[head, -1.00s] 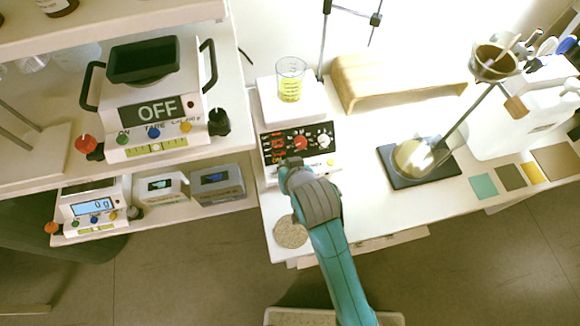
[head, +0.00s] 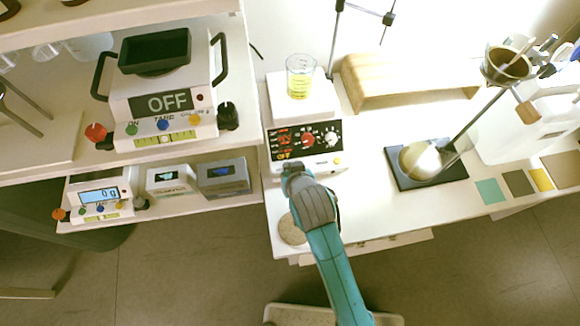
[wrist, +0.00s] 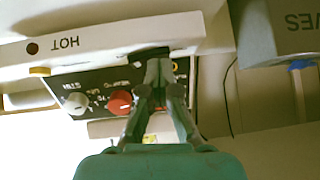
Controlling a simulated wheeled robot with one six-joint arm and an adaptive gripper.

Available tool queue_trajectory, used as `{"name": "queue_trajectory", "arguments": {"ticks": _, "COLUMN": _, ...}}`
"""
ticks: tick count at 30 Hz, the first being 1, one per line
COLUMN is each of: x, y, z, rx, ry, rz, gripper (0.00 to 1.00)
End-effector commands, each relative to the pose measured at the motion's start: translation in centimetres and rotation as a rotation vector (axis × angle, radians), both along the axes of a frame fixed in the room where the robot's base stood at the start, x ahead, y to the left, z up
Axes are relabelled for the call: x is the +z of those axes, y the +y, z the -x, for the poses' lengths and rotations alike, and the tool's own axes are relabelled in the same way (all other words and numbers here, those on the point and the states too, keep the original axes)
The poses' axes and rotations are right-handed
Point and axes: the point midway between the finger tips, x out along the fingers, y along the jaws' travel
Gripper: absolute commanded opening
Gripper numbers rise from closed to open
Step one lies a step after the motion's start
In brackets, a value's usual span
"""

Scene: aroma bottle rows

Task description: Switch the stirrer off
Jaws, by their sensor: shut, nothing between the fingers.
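The stirrer (head: 318,165) is a white hotplate unit with a black front panel, a red knob (head: 308,140) and a white knob (head: 332,138). Its display (head: 284,142) has red characters above and a small orange line below that looks like "OFF". A beaker of yellow liquid (head: 299,82) stands on its top plate. My gripper (head: 293,168) is at the lower left of the front. In the wrist view my gripper (wrist: 158,58) is shut and empty, close to the panel beside the red knob (wrist: 120,103). The fingers hide part of the panel; contact cannot be told.
A balance (head: 170,105) reading "OFF" stands on the shelf to the left, with a smaller balance (head: 98,195) below. A flask (head: 420,160) rests on a dark stand base to the right. A round disc (head: 291,230) lies in front.

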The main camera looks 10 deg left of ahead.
Motion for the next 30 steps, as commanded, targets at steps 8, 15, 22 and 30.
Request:
{"name": "queue_trajectory", "arguments": {"ticks": 8, "x": -0.2, "y": -0.6, "z": -0.1, "rx": -0.002, "ry": 0.007, "rz": 0.003, "gripper": 0.00}}
{"name": "queue_trajectory", "arguments": {"ticks": 15, "x": 0.0, "y": -1.6, "z": -0.3, "rx": -0.002, "ry": 0.005, "rz": 0.004, "gripper": 0.00}}
{"name": "queue_trajectory", "arguments": {"ticks": 22, "x": 0.1, "y": -1.6, "z": -0.4, "rx": 0.000, "ry": 0.005, "rz": 0.002, "gripper": 0.00}}
{"name": "queue_trajectory", "arguments": {"ticks": 30, "x": 1.0, "y": -1.5, "z": -0.8, "rx": -0.001, "ry": 0.002, "rz": 0.001, "gripper": 0.00}}
